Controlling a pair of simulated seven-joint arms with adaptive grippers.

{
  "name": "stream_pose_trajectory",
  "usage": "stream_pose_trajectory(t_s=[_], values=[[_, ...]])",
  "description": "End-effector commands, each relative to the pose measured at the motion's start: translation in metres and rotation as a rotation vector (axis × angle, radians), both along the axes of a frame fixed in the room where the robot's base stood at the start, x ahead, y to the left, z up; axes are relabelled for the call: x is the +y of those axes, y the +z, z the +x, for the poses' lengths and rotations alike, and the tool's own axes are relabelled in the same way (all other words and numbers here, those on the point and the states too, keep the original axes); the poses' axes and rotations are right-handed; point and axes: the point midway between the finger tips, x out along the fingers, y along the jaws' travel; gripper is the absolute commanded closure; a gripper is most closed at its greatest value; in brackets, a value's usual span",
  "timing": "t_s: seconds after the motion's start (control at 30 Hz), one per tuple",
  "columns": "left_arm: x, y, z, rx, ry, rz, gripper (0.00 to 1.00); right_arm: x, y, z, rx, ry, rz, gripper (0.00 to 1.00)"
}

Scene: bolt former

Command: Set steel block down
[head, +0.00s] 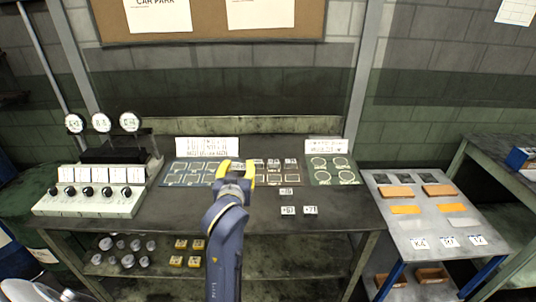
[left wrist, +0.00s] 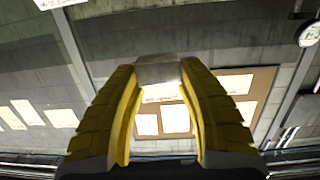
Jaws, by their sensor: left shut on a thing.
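My left gripper (head: 237,168) has yellow fingers and is over the back middle of the dark workbench (head: 230,214), in front of the outlined mats. In the left wrist view the fingers (left wrist: 160,85) are shut on a grey steel block (left wrist: 158,69), which sits between their tips. In the head view I cannot clearly tell the held block from the gripper, nor how high it is. Labelled steel blocks stand on the bench to the right: one (head: 286,191) and a pair (head: 299,210) nearer the front. My right gripper is not in view.
A blue mat (head: 168,180), a brown mat (head: 290,180) and a green mat (head: 320,180) with circles lie along the back. A control box (head: 90,204) with knobs and gauges is at left. A side table (head: 405,225) with orange pieces is at right. The bench front is clear.

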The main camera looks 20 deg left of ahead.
Motion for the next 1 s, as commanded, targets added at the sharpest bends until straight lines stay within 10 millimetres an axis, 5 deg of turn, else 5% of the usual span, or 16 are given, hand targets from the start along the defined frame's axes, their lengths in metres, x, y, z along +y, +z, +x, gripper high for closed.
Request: stream_pose_trajectory(t_s=[0.3, 0.5, 0.8, 1.0], values=[[-0.086, -0.027, -0.007, 0.005, -0.257, 0.015, 1.00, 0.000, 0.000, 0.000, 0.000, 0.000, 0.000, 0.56], [-0.126, -0.041, -0.016, 0.003, -0.370, 0.002, 1.00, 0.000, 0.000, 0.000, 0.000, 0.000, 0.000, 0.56], [-0.139, -0.039, -0.017, -0.002, -0.409, -0.002, 1.00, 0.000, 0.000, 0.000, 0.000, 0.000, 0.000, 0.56], [-0.118, -0.009, 0.000, -0.007, -0.393, 0.001, 1.00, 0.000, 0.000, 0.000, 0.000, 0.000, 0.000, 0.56]])
